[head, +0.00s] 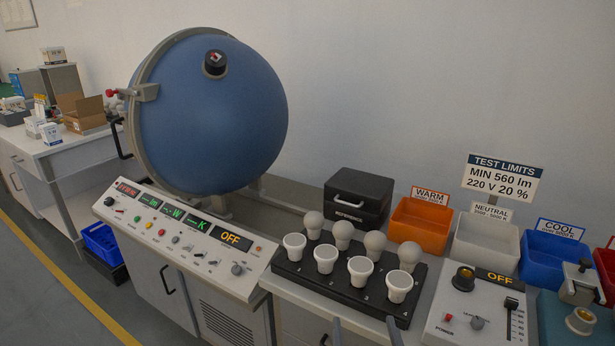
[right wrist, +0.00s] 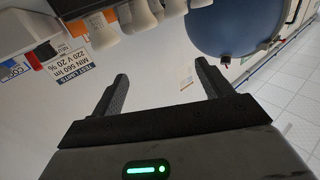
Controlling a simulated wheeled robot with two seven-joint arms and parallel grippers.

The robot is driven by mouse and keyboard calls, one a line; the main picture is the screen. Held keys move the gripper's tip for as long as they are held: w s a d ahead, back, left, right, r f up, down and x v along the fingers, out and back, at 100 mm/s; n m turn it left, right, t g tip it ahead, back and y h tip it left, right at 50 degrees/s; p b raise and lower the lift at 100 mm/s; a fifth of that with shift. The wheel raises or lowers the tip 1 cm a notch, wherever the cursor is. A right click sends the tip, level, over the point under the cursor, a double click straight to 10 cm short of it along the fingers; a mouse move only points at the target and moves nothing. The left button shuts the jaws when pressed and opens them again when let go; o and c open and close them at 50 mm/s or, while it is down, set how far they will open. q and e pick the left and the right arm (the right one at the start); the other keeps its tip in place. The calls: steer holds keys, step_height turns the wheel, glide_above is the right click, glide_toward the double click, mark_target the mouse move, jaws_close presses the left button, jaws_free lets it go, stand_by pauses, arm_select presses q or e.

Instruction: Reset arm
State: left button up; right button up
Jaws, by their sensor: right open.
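My right gripper (head: 365,333) shows only as two dark fingertips at the bottom edge of the head view, in front of the black bulb rack (head: 290,271). In the right wrist view my right gripper (right wrist: 162,82) has its two fingers wide apart with nothing between them. My left gripper is in neither view.
A blue sphere (head: 215,120) stands behind a control panel (head: 180,236) reading OFF. A black case (head: 357,195), orange bin (head: 420,222), white bin (head: 486,240) and blue bin (head: 551,255) line the wall. A dimmer box (head: 474,318) is at the front right.

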steer(key=s+d+f+n+g+y, duration=0.3)
steer(key=s+f+g, duration=0.5)
steer(key=s+f, duration=0.6)
steer(key=shift+s+d, duration=0.4)
steer(key=shift+s, duration=0.7)
